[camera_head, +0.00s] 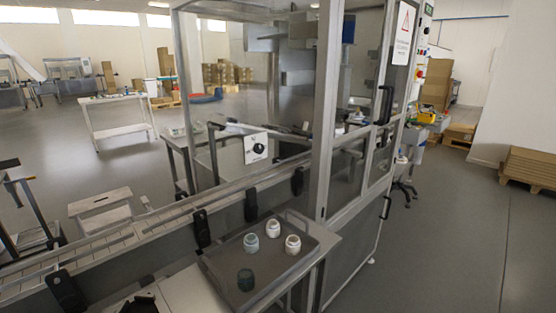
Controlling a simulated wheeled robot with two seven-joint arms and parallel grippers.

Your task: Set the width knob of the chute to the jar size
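The width knob (259,148) is a small black round knob on a white plate (250,156), beyond the conveyor near the middle of the view. Its setting is too small to read. The chute appears to be the railed metal channel (140,231) running from the lower left toward the machine. My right gripper is not visible.
The machine's metal frame post (326,110) and glazed doors stand right of the knob. Black clamps (201,228) line the channel's near side. A stool (101,205) stands beyond the channel.

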